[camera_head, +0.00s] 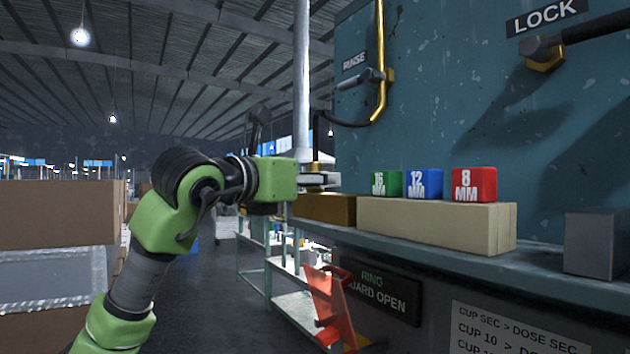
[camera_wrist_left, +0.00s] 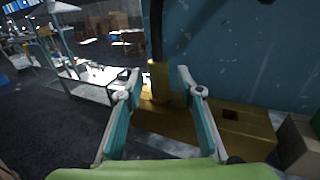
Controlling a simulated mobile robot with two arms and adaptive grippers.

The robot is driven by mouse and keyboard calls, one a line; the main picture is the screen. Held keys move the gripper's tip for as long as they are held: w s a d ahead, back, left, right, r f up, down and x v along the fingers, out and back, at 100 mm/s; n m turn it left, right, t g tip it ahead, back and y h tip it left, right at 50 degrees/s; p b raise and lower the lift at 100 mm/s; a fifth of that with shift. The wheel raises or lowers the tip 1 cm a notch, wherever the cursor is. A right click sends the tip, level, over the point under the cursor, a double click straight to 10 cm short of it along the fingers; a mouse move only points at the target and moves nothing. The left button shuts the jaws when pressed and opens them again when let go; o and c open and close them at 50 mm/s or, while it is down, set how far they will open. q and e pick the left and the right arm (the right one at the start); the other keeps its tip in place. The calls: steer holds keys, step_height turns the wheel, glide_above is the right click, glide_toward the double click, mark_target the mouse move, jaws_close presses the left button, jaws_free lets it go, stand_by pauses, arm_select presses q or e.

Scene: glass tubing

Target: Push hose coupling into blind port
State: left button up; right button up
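My left gripper (camera_head: 322,180) is at the left end of the shelf, in front of the teal wall. In the left wrist view its two fingers (camera_wrist_left: 159,76) are apart, one on each side of a brass coupling (camera_wrist_left: 160,82) at the end of a black hose (camera_wrist_left: 156,30), with gaps showing on both sides. The hose (camera_head: 345,123) also shows in the head view, hanging beside the wall. Below is a brass-brown block (camera_head: 325,208); in the wrist view this block (camera_wrist_left: 255,130) has a dark square opening (camera_wrist_left: 230,113). I cannot tell whether the coupling touches the block. My right gripper is out of view.
Green (camera_head: 387,184), blue (camera_head: 424,184) and red (camera_head: 474,184) size blocks stand on a beige block (camera_head: 435,223). A grey block (camera_head: 594,243) is at right. A red-orange part (camera_head: 330,303) sticks out below the shelf. A yellow pipe (camera_head: 381,70) is on the wall.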

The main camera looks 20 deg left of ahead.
arm_select(q)
steer(key=shift+s, duration=0.15)
steer(key=v, duration=1.2)
steer(key=shift+f, duration=0.1)
